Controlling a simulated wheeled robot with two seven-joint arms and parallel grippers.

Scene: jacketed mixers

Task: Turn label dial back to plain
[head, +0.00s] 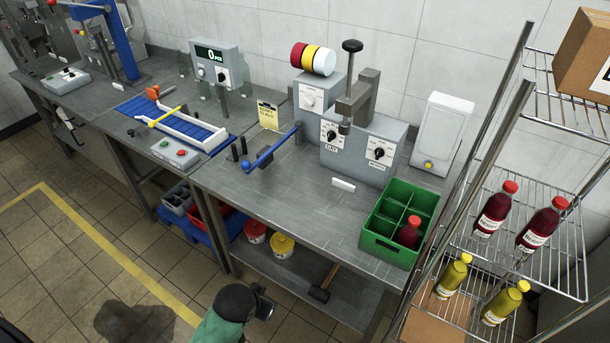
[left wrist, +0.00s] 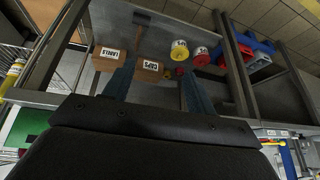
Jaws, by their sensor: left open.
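Which dial is the label dial is unclear. A grey box under red, yellow and white rolls (head: 313,59) carries a pale dial (head: 308,98). The grey press beside it carries two black dials, a left dial (head: 331,134) and a right dial (head: 378,153); their lettering is too small to read surely. My left gripper (head: 265,303) is low in front of the bench, well away from these dials. In the left wrist view its two fingers (left wrist: 158,92) are apart with nothing between them. My right gripper is out of view.
A green crate (head: 370,243) holding a red bottle stands at the bench's right end. A wire rack (head: 500,215) with bottles rises beside it. A blue lever (head: 270,150) juts over the bench front. Labelled boxes (left wrist: 107,58) and tubs (left wrist: 180,50) sit on the lower shelf.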

